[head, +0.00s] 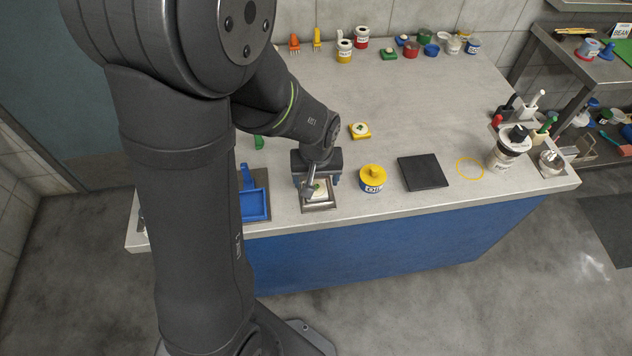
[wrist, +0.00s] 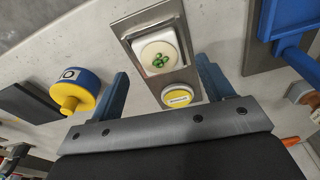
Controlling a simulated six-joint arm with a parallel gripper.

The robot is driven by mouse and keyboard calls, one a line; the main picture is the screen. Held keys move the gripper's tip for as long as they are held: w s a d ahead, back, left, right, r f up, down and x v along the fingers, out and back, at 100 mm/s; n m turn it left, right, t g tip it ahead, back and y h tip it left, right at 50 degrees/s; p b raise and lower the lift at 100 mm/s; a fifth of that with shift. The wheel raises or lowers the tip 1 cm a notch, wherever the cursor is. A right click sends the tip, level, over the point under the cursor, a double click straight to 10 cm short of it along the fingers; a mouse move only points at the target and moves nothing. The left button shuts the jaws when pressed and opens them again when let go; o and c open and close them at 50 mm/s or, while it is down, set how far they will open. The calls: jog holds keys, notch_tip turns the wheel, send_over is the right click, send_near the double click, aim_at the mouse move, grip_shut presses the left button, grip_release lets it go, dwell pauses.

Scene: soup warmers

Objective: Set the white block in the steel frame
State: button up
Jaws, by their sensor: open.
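The steel frame (head: 318,209) lies near the counter's front edge, and it also shows in the wrist view (wrist: 123,27). The white block (wrist: 170,33), with a round cream top and a green leaf mark, sits inside the frame's opening in the wrist view. Whether it lies fully flat cannot be told. In the head view the block (head: 319,188) is partly hidden by my gripper. A yellow round piece with a white label (wrist: 178,96) is at the frame's near end. My gripper (wrist: 162,66) is open, its blue fingers apart on either side of the frame, touching nothing visible.
A yellow and blue knobbed pot (head: 373,179) and a black slab (head: 424,172) stand right of the frame. A blue tray (head: 255,206) is at its left. A yellow-based block (head: 360,131) lies behind. The counter's middle is mostly clear.

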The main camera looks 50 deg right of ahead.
aim_at(316, 184)
notch_tip(316, 184, up, 9)
jog(key=shift+s+a, duration=0.4)
jog(key=shift+a, duration=0.05)
jog(key=f, duration=0.8)
jog(key=w+d+f, duration=0.1)
jog(key=f, duration=0.3)
jog(key=shift+r, duration=0.1)
jog(key=shift+r, duration=0.1)
dwell(0.3)
